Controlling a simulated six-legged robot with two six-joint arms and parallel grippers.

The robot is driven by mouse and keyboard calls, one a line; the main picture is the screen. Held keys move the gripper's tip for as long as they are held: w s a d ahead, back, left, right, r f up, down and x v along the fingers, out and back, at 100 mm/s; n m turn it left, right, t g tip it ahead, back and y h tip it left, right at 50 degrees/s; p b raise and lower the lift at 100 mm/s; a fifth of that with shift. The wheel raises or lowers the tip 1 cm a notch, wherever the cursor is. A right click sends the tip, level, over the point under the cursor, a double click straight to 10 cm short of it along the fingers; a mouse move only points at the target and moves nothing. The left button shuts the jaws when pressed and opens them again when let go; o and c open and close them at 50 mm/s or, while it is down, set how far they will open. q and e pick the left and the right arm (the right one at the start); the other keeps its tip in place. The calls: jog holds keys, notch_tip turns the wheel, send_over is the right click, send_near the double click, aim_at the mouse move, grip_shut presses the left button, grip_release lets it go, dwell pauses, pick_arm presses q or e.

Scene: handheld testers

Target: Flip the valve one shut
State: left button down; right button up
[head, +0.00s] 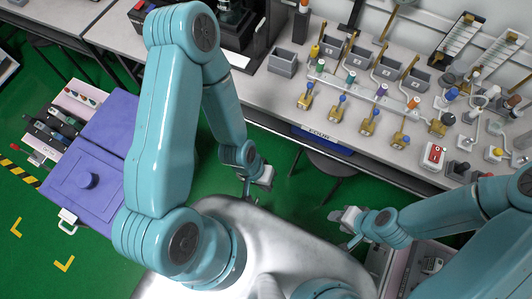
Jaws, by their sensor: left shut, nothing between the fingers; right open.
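Several brass valves with small coloured handles stand in a row on the grey bench (290,112). Labels are too small to read, so I cannot tell which is valve one. My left gripper (247,194) is shut and empty, below the bench's front edge at its left. My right gripper (337,228) is open and empty, in front of the bench and farther right. Both are apart from the valves.
Grey bins (283,62) and pipes stand behind the valves. A red-and-white device (433,156) sits near the bench's front right. A stool (330,165) is partly under the bench. A purple case (88,180) lies at left. Green floor shows between.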

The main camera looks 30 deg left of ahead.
pick_arm(q)
notch_tip(320, 180, down, 3)
jog(key=shift+r+b, duration=0.1)
jog(key=shift+b, duration=0.8)
pick_arm(e)
notch_tip(320, 180, down, 3)
jog(key=shift+s, duration=0.1)
pick_arm(q)
notch_tip(320, 180, up, 3)
jog(key=p, duration=0.3)
pick_arm(e)
notch_tip(320, 180, up, 3)
jog(key=shift+d, duration=0.1)
